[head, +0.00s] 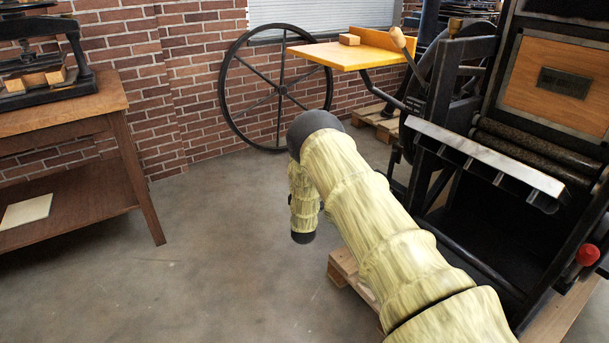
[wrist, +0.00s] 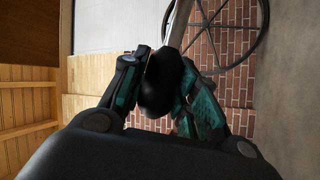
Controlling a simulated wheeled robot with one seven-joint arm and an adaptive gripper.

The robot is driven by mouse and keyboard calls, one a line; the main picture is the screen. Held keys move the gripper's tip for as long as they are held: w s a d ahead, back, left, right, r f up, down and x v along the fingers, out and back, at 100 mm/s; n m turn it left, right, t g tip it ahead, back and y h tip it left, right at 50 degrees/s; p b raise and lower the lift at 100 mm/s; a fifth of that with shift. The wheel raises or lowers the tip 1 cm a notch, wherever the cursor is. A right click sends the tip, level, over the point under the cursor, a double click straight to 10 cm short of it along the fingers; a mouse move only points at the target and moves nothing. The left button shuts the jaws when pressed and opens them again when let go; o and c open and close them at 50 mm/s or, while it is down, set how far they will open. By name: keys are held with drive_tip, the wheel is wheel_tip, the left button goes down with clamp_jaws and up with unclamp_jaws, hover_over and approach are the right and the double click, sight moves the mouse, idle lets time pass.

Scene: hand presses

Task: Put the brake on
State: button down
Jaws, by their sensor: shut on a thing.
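In the wrist view my gripper (wrist: 160,95) is shut on a dark rounded knob (wrist: 158,82), with one finger on each side. A grey bar (wrist: 181,22) runs up from behind the knob, so it looks like a lever handle; its far end is out of view. I cannot tell from the bar's angle whether the brake is on or off. In the head view my arm covers this area, and neither my gripper nor the held knob shows. The black hand press (head: 455,110) stands at the right of the head view.
A large spoked wheel (head: 226,85) stands by the brick wall. The press carries a yellow board (head: 340,58), a wooden-handled lever (head: 398,38) and a red knob (head: 587,254). A wooden bench (head: 125,165) stands at left. The floor between is clear.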

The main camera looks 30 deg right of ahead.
drive_tip(key=shift+s+a+f, duration=0.1)
drive_tip(key=shift+a+f, duration=0.05)
drive_tip(key=shift+f, duration=0.3)
drive_tip(key=c, duration=1.1)
unclamp_jaws()
drive_tip(key=shift+f, duration=0.15)
drive_tip(key=v, duration=1.1)
drive_tip(key=shift+s+a+f, duration=0.15)
drive_tip(key=shift+s+a, duration=0.1)
drive_tip(key=shift+s, duration=0.05)
